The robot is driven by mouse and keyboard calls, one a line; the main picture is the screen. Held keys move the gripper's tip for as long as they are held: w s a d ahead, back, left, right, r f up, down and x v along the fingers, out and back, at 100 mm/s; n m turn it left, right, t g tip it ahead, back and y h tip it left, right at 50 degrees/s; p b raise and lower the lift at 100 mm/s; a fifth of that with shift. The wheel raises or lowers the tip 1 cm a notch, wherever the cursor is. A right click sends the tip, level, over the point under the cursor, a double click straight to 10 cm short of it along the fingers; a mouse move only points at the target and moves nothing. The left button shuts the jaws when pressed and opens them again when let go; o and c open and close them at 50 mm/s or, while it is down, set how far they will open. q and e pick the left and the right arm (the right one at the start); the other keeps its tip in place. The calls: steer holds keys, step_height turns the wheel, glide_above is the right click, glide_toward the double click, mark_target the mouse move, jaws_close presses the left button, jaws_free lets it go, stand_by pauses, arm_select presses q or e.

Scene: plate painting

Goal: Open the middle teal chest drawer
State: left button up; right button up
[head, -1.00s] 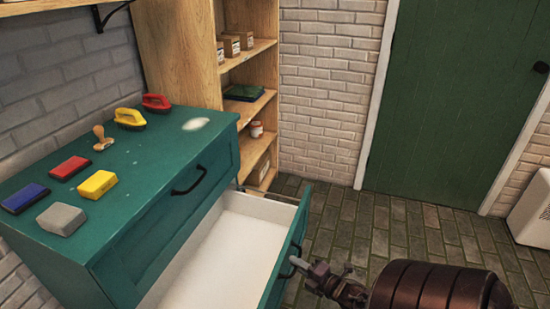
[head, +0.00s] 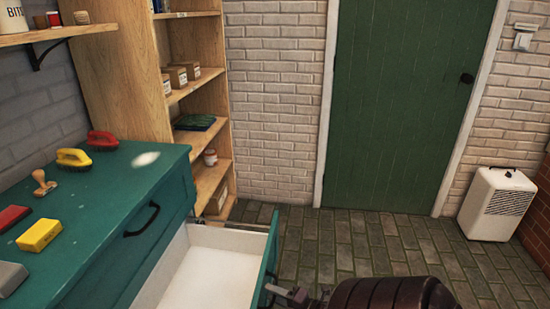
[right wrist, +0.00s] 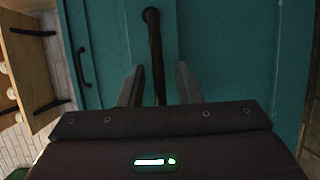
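The teal chest (head: 95,235) stands at the left in the head view. Its top drawer is shut, with a black handle (head: 142,220). The drawer below it (head: 205,268) is pulled well out, its white inside empty where I can see. Its black handle (right wrist: 155,50) runs between the two fingers of my right gripper (right wrist: 158,85) in the right wrist view. The fingers are apart, with a gap on each side of the handle. In the head view my right gripper (head: 288,294) is at the drawer's front, at the bottom edge. Lower drawers are hidden. My left gripper is not in view.
Brushes, a stamp (head: 43,183) and coloured blocks (head: 39,235) lie on the chest top. A wooden bookshelf (head: 220,90) stands behind the chest. A green door (head: 405,100) and a white heater (head: 497,203) are beyond. The brick floor (head: 345,240) is clear.

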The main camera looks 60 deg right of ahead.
steer(key=shift+s, duration=0.1)
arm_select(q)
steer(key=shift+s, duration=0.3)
arm_select(e)
steer(key=s, duration=0.7)
steer(key=shift+s+r, duration=0.3)
steer(key=shift+r, duration=0.15)
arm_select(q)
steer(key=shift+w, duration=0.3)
